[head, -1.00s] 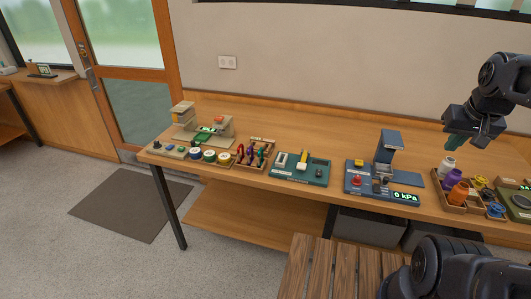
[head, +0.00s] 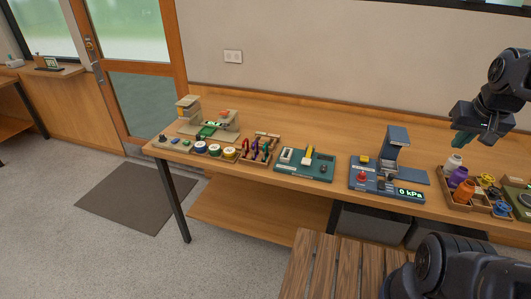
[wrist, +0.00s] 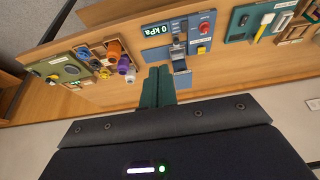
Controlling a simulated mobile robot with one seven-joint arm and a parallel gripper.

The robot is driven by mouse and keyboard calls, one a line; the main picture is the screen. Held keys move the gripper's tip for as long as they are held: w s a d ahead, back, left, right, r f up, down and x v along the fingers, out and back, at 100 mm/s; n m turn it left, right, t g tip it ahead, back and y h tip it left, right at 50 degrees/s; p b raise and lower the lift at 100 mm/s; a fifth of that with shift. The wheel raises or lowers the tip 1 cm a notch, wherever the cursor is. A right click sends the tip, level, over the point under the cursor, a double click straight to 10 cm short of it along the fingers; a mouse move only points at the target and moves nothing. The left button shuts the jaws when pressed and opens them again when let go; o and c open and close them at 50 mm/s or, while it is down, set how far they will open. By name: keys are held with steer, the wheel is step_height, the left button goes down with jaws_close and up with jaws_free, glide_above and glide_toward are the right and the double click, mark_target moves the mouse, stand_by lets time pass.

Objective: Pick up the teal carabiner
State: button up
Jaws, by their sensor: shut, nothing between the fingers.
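A small wooden rack (head: 245,157) on the left half of the bench holds several coloured carabiners, with purple, red and green tones among them. They are too small for me to tell which is the teal carabiner. My gripper (head: 462,139), with dark green fingers, is raised above the right part of the bench, well to the right of the rack. In the wrist view the fingers (wrist: 158,88) are together with nothing between them.
Between rack and gripper stand a teal board (head: 318,172) with small tools and a blue gauge station (head: 360,183) reading 0 kPa. A wooden tray with bottles (head: 459,180) is below my gripper. A slatted wooden surface (head: 320,270) is in front of the bench.

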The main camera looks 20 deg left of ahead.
steer(key=o, duration=0.7)
steer(key=w+a, duration=1.6)
steer(key=w, duration=0.1)
glide_toward(265, 143)
step_height(265, 143, down, 2)
steer(key=shift+w+x, duration=0.2)
steer(key=shift+x, duration=2.45)
steer(key=shift+w+x, duration=0.2)
steer(key=shift+x, duration=2.45)
